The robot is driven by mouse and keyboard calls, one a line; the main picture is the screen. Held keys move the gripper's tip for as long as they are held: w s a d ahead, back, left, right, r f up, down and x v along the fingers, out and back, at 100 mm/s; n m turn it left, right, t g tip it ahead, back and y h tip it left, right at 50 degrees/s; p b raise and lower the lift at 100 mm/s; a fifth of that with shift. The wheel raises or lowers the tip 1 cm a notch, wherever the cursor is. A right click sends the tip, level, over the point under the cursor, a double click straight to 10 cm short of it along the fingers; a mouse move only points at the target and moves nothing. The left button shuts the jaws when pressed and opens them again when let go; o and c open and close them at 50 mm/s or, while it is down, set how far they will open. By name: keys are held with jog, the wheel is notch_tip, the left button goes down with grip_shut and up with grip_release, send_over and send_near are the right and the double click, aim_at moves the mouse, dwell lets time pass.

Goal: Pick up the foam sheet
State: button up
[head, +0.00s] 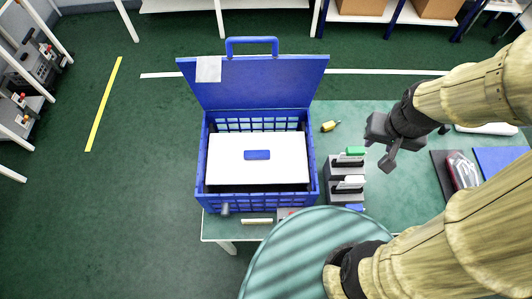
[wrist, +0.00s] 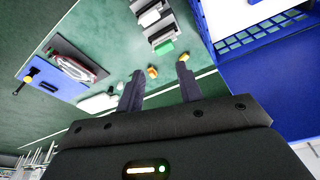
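The foam sheet (head: 225,163) is a flat white rectangle with a blue strip (head: 257,155) at its middle. It lies inside the blue crate (head: 202,180), whose lid (head: 270,85) stands open at the back. A white corner, likely of the sheet, shows at the top right of the wrist view (wrist: 245,15). My gripper (head: 381,150) is to the right of the crate, above the table and apart from the sheet. In the wrist view its two fingers (wrist: 158,90) are spread with nothing between them.
Right of the crate, grey holders (head: 347,167) carry green and white items. A yellow-handled tool (head: 330,126) lies behind them. A red tail lamp (head: 462,170) lies on a dark mat at right, beside a blue mat (head: 500,160). A round ribbed green surface (head: 290,265) is in front.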

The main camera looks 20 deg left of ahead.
jog(key=shift+o, duration=1.8)
jog(key=shift+f, duration=0.15)
jog(key=w+a+f+m+g+y+b, duration=0.2)
jog(key=a+f+m+y+b, duration=0.1)
jog(key=f, duration=0.4)
jog(key=w+a+f+m+g+y+b, duration=0.2)
jog(key=w+a+f+m+y+b, duration=0.1)
jog(key=a+f+m+y+b, duration=0.1)
jog(key=w+a+f+m+g+y+b, duration=0.2)
jog(key=a+f+m+y, duration=0.4)
jog(key=a+f, duration=0.4)
jog(key=shift+w+f+m+g+b, duration=0.3)
jog(key=shift+w+f+m+b, duration=0.2)
jog(key=shift+w+m+b, duration=0.3)
jog(key=shift+s+a, duration=0.1)
jog(key=shift+a, duration=0.05)
